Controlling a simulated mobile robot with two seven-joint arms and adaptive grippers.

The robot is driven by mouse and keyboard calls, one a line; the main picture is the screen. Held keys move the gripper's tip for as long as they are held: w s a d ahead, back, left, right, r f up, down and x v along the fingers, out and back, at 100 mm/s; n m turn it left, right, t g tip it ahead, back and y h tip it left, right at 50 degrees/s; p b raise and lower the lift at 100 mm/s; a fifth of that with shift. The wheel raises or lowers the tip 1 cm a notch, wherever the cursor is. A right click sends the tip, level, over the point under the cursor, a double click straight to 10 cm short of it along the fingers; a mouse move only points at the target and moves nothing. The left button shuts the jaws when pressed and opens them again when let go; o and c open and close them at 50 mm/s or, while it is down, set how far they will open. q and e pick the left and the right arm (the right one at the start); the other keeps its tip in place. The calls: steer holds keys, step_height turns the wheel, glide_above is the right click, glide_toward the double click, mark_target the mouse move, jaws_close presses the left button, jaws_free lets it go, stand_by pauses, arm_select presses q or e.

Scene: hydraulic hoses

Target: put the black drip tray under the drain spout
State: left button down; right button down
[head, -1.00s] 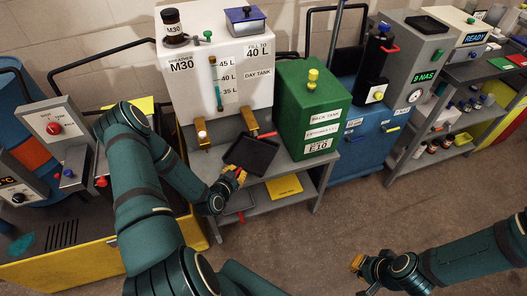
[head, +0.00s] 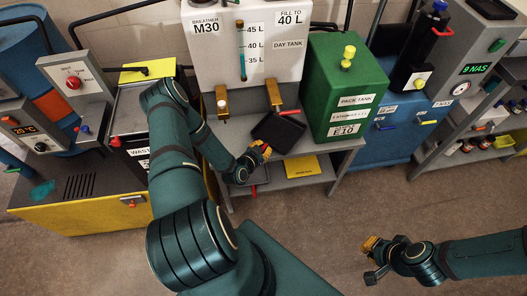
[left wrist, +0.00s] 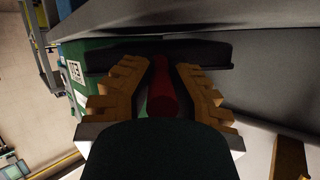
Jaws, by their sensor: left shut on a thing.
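The black drip tray (head: 279,131) is a shallow dark pan in front of the white day tank, just below and slightly right of the right brass spout (head: 274,94). A second brass spout (head: 221,101) is further left; I cannot tell which is the drain spout. My left gripper (head: 263,149) is shut at the tray's near edge. In the left wrist view, its yellow fingers (left wrist: 163,72) close around a red handle (left wrist: 160,97), with the dark tray (left wrist: 185,52) beyond. Whether the tray touches the shelf is unclear. My right gripper (head: 371,258) is over the floor, its fingers too small to judge.
The white day tank (head: 275,65) stands behind the spouts, and a green tank (head: 345,95) stands close on the right. A lower shelf holds a yellow sheet (head: 302,166). A yellow-sided unit (head: 85,215) is at left. The floor in front is clear.

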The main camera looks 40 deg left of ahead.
arm_select(q)
step_height(320, 180, down, 2)
steer(key=shift+f, duration=0.1)
steer(key=c, duration=1)
jaws_free()
steer(key=p+v, duration=0.2)
steer(key=v, duration=1)
steer(key=w+d+r+g+h, duration=0.25)
steer(key=w+d, duration=0.25)
steer(key=d, duration=0.3)
steer(key=s+d+r+n+g+h, duration=0.1)
steer(key=s+d+r+g, duration=0.2)
steer(key=d, duration=0.6)
steer(key=s+d+r+n+g+h, duration=0.1)
steer(key=d+r+g, duration=0.4)
steer(key=d, duration=0.5)
steer(key=shift+s+n+g+h, duration=0.3)
steer(key=shift+s+g+h, duration=0.3)
steer(key=shift+s, duration=0.5)
